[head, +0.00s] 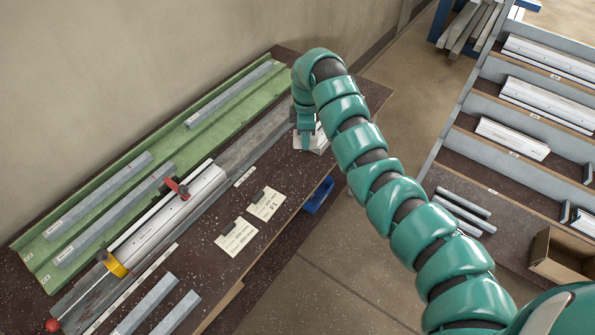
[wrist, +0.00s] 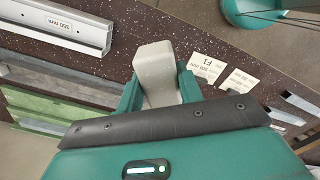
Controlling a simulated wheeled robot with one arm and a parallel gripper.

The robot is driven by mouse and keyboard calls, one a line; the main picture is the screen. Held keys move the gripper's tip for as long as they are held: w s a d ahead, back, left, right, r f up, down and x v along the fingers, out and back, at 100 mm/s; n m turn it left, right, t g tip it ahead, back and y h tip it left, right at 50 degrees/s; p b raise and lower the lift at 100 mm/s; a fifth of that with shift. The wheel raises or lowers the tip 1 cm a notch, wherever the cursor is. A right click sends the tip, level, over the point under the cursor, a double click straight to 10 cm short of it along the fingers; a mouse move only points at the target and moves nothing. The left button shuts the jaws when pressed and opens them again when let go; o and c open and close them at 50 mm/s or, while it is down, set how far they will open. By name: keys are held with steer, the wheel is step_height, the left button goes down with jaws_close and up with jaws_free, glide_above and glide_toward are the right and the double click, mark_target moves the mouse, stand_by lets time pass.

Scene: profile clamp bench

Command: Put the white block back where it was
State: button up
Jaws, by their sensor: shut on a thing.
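The white block (wrist: 155,72) is a pale, plain block with a slanted top. In the wrist view it stands between the two fingers of my gripper (wrist: 158,92), which is shut on it. In the head view my gripper (head: 307,138) is over the far right part of the dark speckled bench (head: 222,272). A pale patch shows just under it there, and my arm hides most of that spot. I cannot tell whether the block touches the bench.
A silver profile (head: 170,215) lies along the bench with a red-handled clamp (head: 177,188) on it. A green rack (head: 110,180) with grey bars runs behind. Two cards (head: 236,236) (head: 267,204) lie near the front edge. Shelves of profiles (head: 545,100) stand right.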

steer(key=s+a+n+p, duration=0.1)
steer(key=n, duration=0.1)
steer(key=shift+s+a+n, duration=0.3)
steer(key=shift+s, duration=0.05)
steer(key=s+f+n+p, duration=0.3)
steer(key=s+n, duration=0.5)
steer(key=s, duration=0.3)
steer(key=shift+w+a+f+b, duration=0.2)
steer(key=shift+w+f+b, duration=1.6)
steer(key=shift+w, duration=0.5)
steer(key=shift+w+a+f+b, duration=0.15)
steer(key=shift+w+f+b, duration=1.3)
steer(key=shift+w+b, duration=0.75)
steer(key=shift+w+a+f+b, duration=0.2)
steer(key=shift+w+f+b, duration=1.5)
steer(key=shift+w, duration=0.75)
steer(key=shift+w+d+f+p, duration=0.1)
steer(key=shift+f+p, duration=0.65)
steer(key=shift+f, duration=0.9)
